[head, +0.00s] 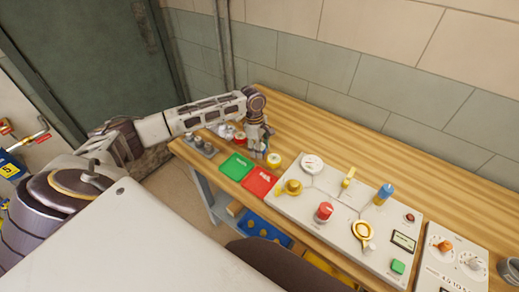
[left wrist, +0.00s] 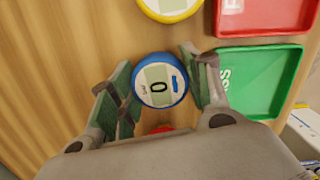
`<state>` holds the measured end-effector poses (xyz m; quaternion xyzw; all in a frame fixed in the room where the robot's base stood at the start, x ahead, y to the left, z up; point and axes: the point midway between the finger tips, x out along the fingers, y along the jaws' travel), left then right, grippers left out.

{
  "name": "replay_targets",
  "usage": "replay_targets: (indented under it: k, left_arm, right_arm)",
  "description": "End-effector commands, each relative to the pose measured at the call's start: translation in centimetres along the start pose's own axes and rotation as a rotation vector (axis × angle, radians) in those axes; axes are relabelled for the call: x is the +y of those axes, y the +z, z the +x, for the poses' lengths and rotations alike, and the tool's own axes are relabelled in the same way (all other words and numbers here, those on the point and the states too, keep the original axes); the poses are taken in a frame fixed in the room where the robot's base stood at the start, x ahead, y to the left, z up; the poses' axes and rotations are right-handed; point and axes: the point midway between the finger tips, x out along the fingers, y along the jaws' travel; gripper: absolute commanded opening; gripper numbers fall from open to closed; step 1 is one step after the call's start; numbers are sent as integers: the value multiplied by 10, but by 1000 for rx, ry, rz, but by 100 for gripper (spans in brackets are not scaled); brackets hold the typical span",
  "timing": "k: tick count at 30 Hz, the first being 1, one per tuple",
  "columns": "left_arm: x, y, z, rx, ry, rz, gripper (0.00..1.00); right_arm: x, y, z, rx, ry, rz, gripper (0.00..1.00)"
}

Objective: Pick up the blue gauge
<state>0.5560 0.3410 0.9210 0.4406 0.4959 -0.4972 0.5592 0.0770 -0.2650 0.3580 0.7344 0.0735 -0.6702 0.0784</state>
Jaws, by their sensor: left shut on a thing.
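The blue gauge (left wrist: 160,82) is round, with a blue rim, a white face and a dark 0 on it. It sits between the green-padded fingers of my left gripper (left wrist: 163,88) in the left wrist view, and the fingers are shut on its sides. In the head view my left gripper (head: 257,148) points down over the wooden bench beside the green tray, and it mostly hides the gauge. I cannot tell whether the gauge touches the bench. My right gripper is not in view.
A yellow gauge (head: 274,160) stands close by, right of the gripper. A green tray (head: 236,166) and red tray (head: 260,181) lie at the bench's front edge. A red gauge (head: 240,138) is left of the gripper. A control panel (head: 340,205) fills the right. The bench behind is clear.

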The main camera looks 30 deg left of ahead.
Motion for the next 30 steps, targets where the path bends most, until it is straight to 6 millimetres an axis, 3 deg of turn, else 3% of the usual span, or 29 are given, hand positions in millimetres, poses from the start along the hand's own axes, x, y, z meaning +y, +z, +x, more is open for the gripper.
replay_targets:
  k: [8,24,30]
  left_arm:
    - [1,3,-19,-1,3,1,18]
    - [1,12,-90,-2,2,0,18]
    - [1,12,-99,-1,1,-1,18]
  right_arm:
    - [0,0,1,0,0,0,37]
    - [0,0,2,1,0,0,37]
    - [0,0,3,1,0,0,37]
